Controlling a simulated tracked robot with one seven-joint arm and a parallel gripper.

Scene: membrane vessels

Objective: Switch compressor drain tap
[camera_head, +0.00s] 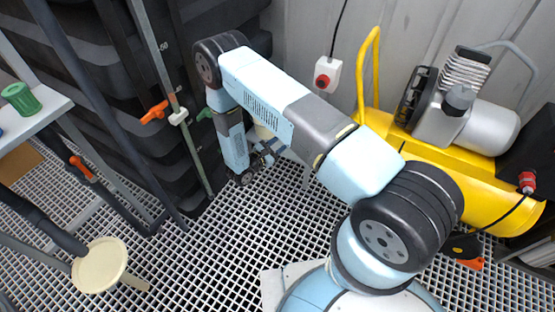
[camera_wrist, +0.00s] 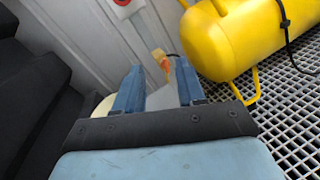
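The yellow compressor (camera_head: 390,135) stands at the right in the head view, and its rounded tank fills the upper right of the wrist view (camera_wrist: 225,40). A small tap with an orange handle (camera_wrist: 166,67) and a pale yellow body shows beyond my fingertips in the wrist view, near the wall. Another orange handle (camera_head: 471,264) on a black fitting is below the tank's right end in the head view. I cannot tell which is the drain tap.
A white box with a red button (camera_head: 327,74) is on the wall. Black vessels with orange-handled valves (camera_head: 154,112) stand at the left. The grating floor is partly clear.

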